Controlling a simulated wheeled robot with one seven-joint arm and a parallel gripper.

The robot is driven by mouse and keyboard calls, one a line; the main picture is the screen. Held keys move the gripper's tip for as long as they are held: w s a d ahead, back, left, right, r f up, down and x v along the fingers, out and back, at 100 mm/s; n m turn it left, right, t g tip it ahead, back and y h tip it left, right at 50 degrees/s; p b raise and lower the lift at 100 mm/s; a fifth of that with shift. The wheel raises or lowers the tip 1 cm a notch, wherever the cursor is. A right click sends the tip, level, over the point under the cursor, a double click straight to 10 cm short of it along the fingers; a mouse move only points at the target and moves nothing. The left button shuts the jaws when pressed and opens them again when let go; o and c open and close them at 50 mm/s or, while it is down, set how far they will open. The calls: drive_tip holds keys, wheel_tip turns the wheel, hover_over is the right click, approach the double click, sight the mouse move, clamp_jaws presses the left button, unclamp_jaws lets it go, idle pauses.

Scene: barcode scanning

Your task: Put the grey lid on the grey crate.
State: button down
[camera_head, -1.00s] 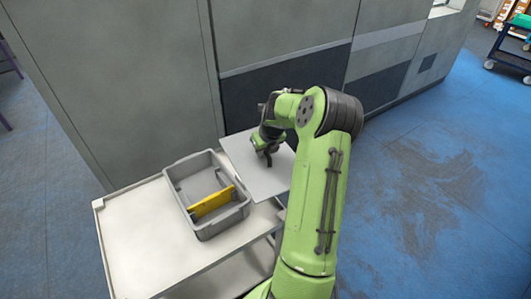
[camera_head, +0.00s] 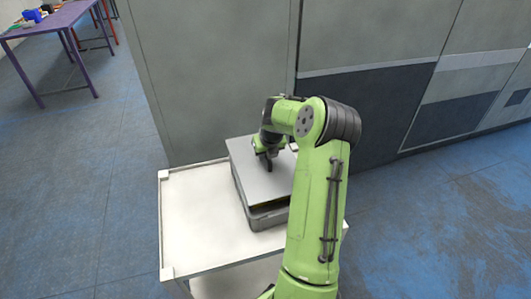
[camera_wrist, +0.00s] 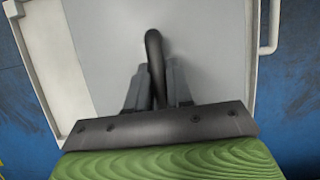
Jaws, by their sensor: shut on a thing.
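The grey lid (camera_head: 248,172) is a flat light-grey plate that lies over the grey crate (camera_head: 266,218) in the head view. Only the crate's near wall and part of its side show below the lid; its inside is mostly hidden. A dark gap shows under the lid's near edge, so the lid looks slightly above the rim there; I cannot tell whether it touches elsewhere. My gripper (camera_head: 267,167) is above the lid and shut on its dark handle. In the wrist view, the fingers (camera_wrist: 156,88) close around the curved handle, with the lid (camera_wrist: 105,45) behind it.
The crate stands on a white cart (camera_head: 190,225), with bare top to its left and front. Large grey cabinets (camera_head: 215,70) stand right behind the cart. A purple table (camera_head: 62,22) is far off at the upper left. Blue floor is open to the right.

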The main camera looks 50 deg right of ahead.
sight(266, 167)
drive_tip(key=shift+f+b, duration=2.2)
drive_tip(key=shift+f, duration=1.05)
drive_tip(key=c, duration=0.9)
unclamp_jaws()
wheel_tip(266, 167, up, 9)
drive_tip(key=p, duration=0.7)
drive_tip(key=shift+r, duration=0.1)
